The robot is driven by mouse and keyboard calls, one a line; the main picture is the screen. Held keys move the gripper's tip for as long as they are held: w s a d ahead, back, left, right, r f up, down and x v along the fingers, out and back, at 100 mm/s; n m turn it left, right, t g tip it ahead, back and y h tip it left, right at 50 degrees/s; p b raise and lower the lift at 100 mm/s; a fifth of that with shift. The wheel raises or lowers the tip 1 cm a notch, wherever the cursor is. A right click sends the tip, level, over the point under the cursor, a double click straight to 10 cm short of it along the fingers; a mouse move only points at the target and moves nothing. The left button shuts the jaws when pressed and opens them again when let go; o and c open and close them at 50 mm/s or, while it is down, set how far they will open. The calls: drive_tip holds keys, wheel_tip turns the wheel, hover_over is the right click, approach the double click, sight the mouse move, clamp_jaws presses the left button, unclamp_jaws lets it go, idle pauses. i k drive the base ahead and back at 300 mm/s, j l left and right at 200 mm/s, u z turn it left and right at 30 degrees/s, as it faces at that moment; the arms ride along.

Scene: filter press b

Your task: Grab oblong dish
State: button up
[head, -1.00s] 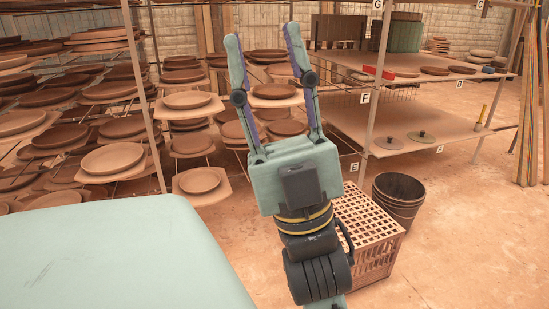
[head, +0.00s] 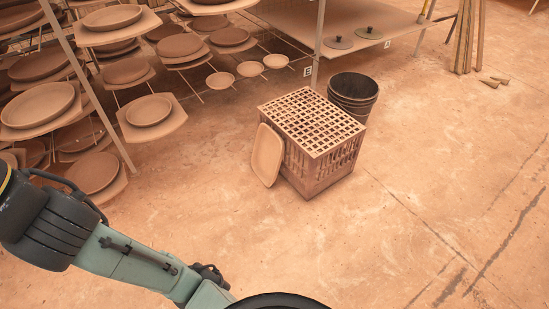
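An oblong dish (head: 267,155), pale tan with rounded corners and a raised rim, stands on edge on the floor. It leans against the left side of a slatted crate (head: 312,122). Its inner face is turned toward me, and its back is hidden. My gripper is outside the picture.
A dark bucket (head: 353,95) stands behind the crate. Racks of round dishes on boards (head: 149,111) fill the left. A low shelf (head: 285,22) with small lids stands at the back. The floor (head: 330,230) in front and to the right is clear.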

sight(269, 148)
drive_tip(key=i+u, duration=0.7)
drive_tip(key=i+l+u, duration=0.1)
drive_tip(key=i+u, duration=0.25)
drive_tip(key=k, duration=0.05)
